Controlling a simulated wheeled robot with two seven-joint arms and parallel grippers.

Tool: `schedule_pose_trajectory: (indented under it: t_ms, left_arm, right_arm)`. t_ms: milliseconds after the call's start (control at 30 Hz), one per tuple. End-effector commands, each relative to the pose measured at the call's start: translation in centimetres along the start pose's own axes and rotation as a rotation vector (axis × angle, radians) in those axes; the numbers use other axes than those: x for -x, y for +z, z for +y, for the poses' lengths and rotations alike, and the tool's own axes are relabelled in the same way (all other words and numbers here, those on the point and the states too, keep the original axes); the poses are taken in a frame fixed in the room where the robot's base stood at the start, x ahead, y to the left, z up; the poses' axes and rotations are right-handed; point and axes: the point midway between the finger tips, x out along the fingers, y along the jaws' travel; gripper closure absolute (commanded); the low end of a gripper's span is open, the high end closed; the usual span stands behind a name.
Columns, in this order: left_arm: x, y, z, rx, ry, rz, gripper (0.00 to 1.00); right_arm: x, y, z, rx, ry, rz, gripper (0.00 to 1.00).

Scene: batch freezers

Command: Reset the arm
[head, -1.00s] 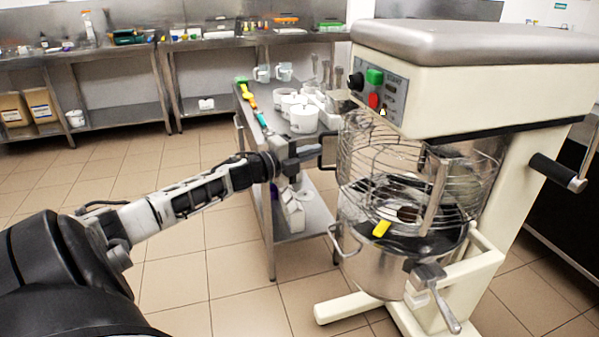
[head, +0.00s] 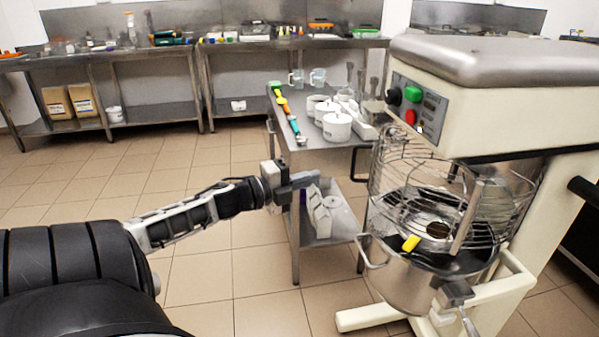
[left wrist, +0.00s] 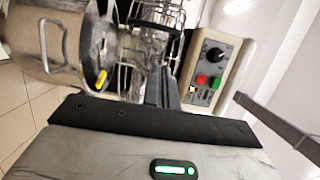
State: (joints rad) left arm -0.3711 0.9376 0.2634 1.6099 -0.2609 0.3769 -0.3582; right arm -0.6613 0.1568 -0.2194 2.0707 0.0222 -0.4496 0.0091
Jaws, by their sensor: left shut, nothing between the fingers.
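My left arm comes in from the left in the head view. Its gripper (head: 300,184) is shut and empty, in the air in front of the steel side table and left of the mixer. The large cream mixer (head: 480,95) stands at the right, with a wire guard (head: 400,172) over its steel bowl (head: 405,275). The left wrist view shows the bowl (left wrist: 45,45) and the control panel (left wrist: 208,75), turned on their side, beyond the gripper. My right gripper is not in view.
The steel side table (head: 330,160) holds white pots (head: 336,127) and coloured-handled utensils, with white cartons (head: 318,212) on its lower shelf. Long steel benches (head: 130,50) line the back wall. Tiled floor is open at left and centre.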

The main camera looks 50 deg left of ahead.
Motion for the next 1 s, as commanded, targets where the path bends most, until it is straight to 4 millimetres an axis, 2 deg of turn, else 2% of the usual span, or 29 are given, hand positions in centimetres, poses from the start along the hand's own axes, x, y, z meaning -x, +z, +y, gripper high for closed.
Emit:
schedule_pose_trajectory:
  t_ms: [200, 467, 567, 633, 767, 800, 867, 900, 967, 1000]
  left_arm:
    - [1.7, 0.1, 0.1, 0.001, 0.001, 0.001, 1.0]
    - [1.9, 0.1, 0.0, 0.001, 0.0, 0.001, 1.0]
    - [2.0, -0.4, 1.0, 0.035, 0.009, -0.009, 1.0]
    - [2.3, -1.5, 3.0, 0.111, 0.028, -0.032, 1.0]
    - [3.5, -6.1, 9.1, 0.377, 0.1, -0.118, 1.0]
    - [4.0, -8.2, 11.3, 0.482, 0.131, -0.152, 1.0]
    - [4.9, -11.7, 14.3, 0.644, 0.181, -0.205, 1.0]
    - [5.4, -14.2, 15.9, 0.753, 0.214, -0.239, 1.0]
    - [6.2, -18.1, 18.0, 0.911, 0.267, -0.287, 1.0]
    - [6.7, -20.8, 19.1, 1.012, 0.301, -0.317, 1.0]
  right_arm:
    - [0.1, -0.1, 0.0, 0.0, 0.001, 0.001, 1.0]
    - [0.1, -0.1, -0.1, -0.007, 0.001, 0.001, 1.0]
    - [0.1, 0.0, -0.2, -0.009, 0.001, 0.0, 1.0]
    - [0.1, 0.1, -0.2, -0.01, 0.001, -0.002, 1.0]
    - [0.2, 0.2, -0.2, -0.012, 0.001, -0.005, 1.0]
    - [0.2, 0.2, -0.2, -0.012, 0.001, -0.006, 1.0]
    - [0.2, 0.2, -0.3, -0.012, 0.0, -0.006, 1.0]
    - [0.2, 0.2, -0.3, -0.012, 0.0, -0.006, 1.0]
    - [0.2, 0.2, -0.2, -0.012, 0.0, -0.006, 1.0]
    - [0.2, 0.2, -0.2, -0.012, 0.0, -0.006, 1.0]
